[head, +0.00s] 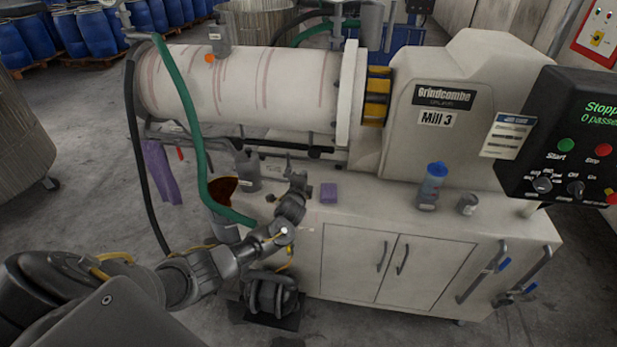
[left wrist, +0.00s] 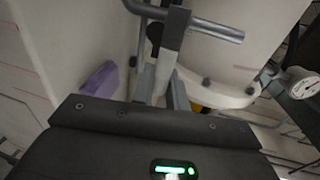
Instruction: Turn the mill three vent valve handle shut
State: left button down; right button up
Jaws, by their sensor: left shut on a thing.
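Mill 3 (head: 440,120) is the cream machine with a long horizontal barrel, and its label faces me. My left gripper (head: 298,182) reaches in from the lower left, over the mill's base top below the barrel. In the left wrist view my left gripper (left wrist: 168,60) is shut on the grey bar-shaped vent valve handle (left wrist: 215,32), which crosses the top of the picture, sloping down to the right. In the head view the handle is too small and covered to make out. My right gripper is in neither view.
A blue-capped bottle (head: 431,187) stands further right. A green hose (head: 190,110) hangs at the left. The black control panel (head: 570,145) reads "Stopped". Cabinet doors (head: 375,268) are closed.

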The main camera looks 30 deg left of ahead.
pick_arm(q)
jog(key=shift+f, duration=0.1)
dwell(0.3)
jog(key=c, duration=1.5)
grip_release()
jog(key=shift+o, duration=0.2)
jog(key=v, duration=1)
jog(key=shift+s+b, duration=0.4)
jog(key=shift+b, duration=0.05)
jog(key=shift+d, duration=0.1)
